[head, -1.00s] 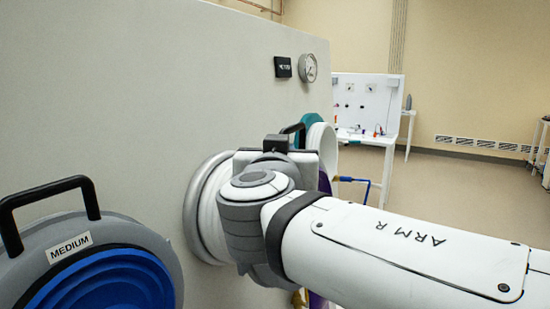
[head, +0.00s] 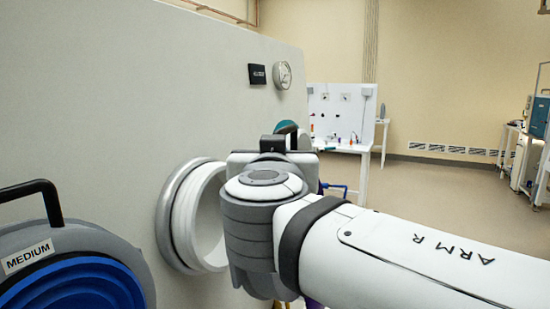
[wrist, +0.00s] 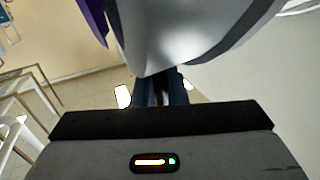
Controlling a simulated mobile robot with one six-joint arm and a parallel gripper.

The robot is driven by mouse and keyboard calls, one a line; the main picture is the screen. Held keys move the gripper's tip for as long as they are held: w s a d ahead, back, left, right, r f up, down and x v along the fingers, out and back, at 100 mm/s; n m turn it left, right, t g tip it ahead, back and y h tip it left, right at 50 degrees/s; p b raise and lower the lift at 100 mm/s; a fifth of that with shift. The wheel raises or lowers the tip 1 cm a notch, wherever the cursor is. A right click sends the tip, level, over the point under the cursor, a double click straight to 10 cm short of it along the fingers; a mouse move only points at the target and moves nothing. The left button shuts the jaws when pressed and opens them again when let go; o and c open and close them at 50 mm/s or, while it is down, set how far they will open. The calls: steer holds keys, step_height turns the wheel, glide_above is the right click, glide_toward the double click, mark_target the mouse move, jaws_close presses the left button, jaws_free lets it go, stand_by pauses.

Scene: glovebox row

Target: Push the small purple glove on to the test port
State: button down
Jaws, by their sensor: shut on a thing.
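In the head view a white round port (head: 208,215) with a grey flange stands out from the pale wall, left of my arm. Its right side is hidden behind my wrist. My gripper's dark fingers (wrist: 158,92) show in the wrist view, shut on a grey-white rounded piece (wrist: 185,40). Purple material (wrist: 94,20) hangs at the upper left there, apparently the purple glove. In the head view only a sliver of purple (head: 313,302) shows below my wrist. The fingers are hidden in that view, and I cannot tell whether the glove touches the port.
A grey ring with a blue centre, black handle and MEDIUM label (head: 27,257) is at the lower left. A teal item (head: 287,127) shows beyond my wrist. A gauge (head: 283,75) is on the wall. A white bench (head: 345,145) stands behind. Floor at right is clear.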

mark_target(207, 176)
steer(key=w+a+p, duration=0.2)
steer(key=a+p, duration=0.1)
steer(key=a, duration=0.3)
steer(key=shift+w+f, duration=0.2)
steer(key=shift+f, duration=0.15)
steer(key=shift+s+d+r+b, duration=0.1)
steer(key=shift+s+d+b, duration=0.35)
steer(key=shift+d, duration=0.55)
steer(key=shift+s+d+r+b, duration=0.15)
steer(key=shift+s+d+b, duration=0.35)
steer(key=shift+d, duration=0.55)
steer(key=shift+s+d+r+b, duration=0.1)
steer(key=shift+s+d+b, duration=0.2)
steer(key=shift+d+b, duration=0.5)
steer(key=shift+w+a+f+p, duration=0.25)
steer(key=shift+w+a+p, duration=0.65)
steer(key=shift+a+p, duration=1)
steer(key=shift+w+a+f+p, duration=0.25)
steer(key=shift+w+a+p, duration=0.6)
steer(key=shift+a+p, duration=1.05)
steer(key=shift+w+a+f+p, duration=0.25)
steer(key=shift+w+a+p, duration=0.8)
steer(key=shift+a, duration=1.45)
steer(key=shift+s, duration=0.1)
